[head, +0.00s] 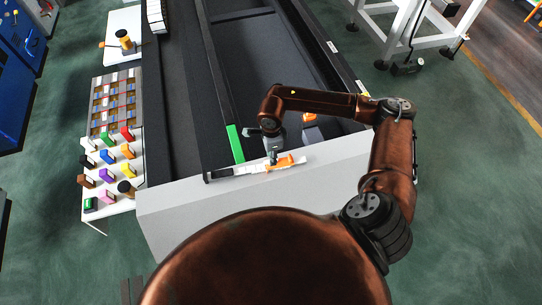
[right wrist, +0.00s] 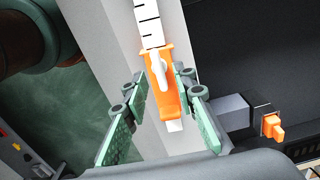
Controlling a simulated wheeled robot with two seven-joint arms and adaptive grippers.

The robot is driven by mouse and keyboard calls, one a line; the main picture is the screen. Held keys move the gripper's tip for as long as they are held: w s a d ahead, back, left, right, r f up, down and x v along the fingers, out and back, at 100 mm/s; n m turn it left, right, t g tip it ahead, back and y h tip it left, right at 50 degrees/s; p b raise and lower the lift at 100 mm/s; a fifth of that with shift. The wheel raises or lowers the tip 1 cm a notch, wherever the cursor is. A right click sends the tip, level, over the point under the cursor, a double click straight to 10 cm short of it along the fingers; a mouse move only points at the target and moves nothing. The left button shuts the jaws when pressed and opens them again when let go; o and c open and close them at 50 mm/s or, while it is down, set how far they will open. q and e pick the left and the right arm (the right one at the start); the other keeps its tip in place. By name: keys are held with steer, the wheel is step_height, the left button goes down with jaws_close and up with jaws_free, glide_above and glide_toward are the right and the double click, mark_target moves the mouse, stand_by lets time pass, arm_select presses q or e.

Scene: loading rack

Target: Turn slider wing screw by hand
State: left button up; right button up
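The orange slider (right wrist: 165,100) sits on a white ruler strip (right wrist: 150,24) with black marks. A white wing screw (right wrist: 158,75) stands on the slider's face. In the head view the slider (head: 286,162) is on the light front ledge of the rack. My right gripper (right wrist: 168,88) is open, with one green-padded finger on each side of the slider. Gaps show between the fingers and the slider, so nothing is held. In the head view my right gripper (head: 273,154) is above the slider and partly covers the strip. My left gripper is in neither view.
A grey block with a second orange piece (right wrist: 272,127) sits right of the gripper, near one finger. The rack's dark bed (head: 240,70) lies beyond the ledge (head: 180,205). A green strip (head: 235,144) is left of my gripper. A table with coloured blocks (head: 108,157) stands at left.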

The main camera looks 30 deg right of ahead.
steer(key=shift+f, duration=0.75)
steer(key=shift+c, duration=0.4)
steer(key=shift+a, duration=0.1)
jaws_close()
